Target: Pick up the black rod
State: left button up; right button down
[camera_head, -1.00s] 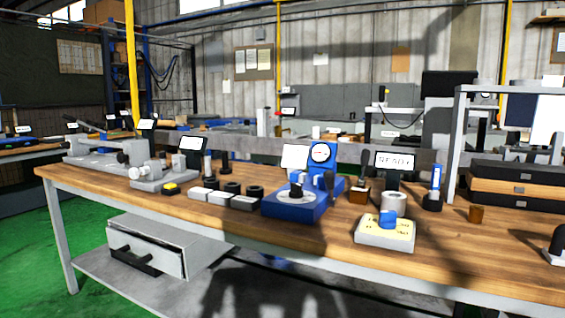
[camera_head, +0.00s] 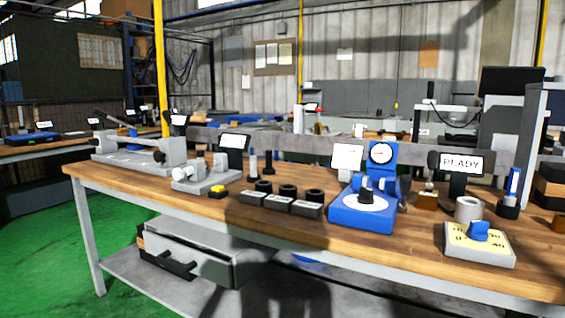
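I cannot tell for sure which item is the black rod. A thin dark upright post (camera_head: 268,164) stands behind the black rings on the wooden bench (camera_head: 130,182). Beside it on the left stands a pale rod with a dark top and base (camera_head: 253,166). A black bar-shaped handle (camera_head: 166,262) is on the front of the grey drawer box (camera_head: 215,262) below the bench. Neither of my grippers shows in the head view.
On the bench are a grey fixture (camera_head: 207,178), several black rings (camera_head: 288,190), a blue dial gauge stand (camera_head: 360,217) and a pale box with a blue knob (camera_head: 490,252). A second bench (camera_head: 45,149) stands at the left. Green floor (camera_head: 40,235) is clear in front of it.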

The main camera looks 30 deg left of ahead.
aim_at(267, 153)
jog(key=j+z, duration=0.15)
jog(key=j, duration=0.4)
jog(key=k+j+z, duration=0.15)
jog(key=j, duration=0.4)
jog(key=k+j, duration=0.1)
jog(key=j, duration=0.45)
jog(key=j+z, duration=0.1)
jog(key=j, duration=0.45)
jog(key=k, duration=0.1)
